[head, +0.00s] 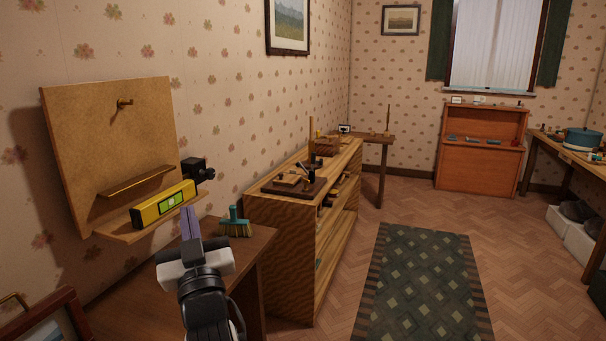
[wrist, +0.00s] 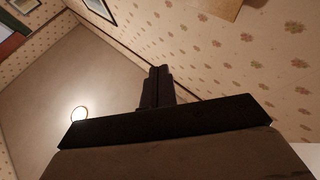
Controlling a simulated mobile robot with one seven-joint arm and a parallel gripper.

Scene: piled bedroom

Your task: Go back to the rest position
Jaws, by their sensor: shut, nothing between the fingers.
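My gripper (head: 189,222) is in the lower left of the head view, pointing up and away from me. Its two fingers are together with nothing between them. In the head view it stands in front of a small brown table and beneath the yellow spirit level. In the wrist view the closed fingers (wrist: 158,85) point up towards the wall and ceiling, and nothing is near them.
A board with a shelf (head: 105,150) holds the yellow level (head: 163,204) on the left wall. A teal brush (head: 236,223) is on the brown table (head: 135,290). A wooden cabinet (head: 280,250) bears several items. The patterned rug (head: 420,285) is clear.

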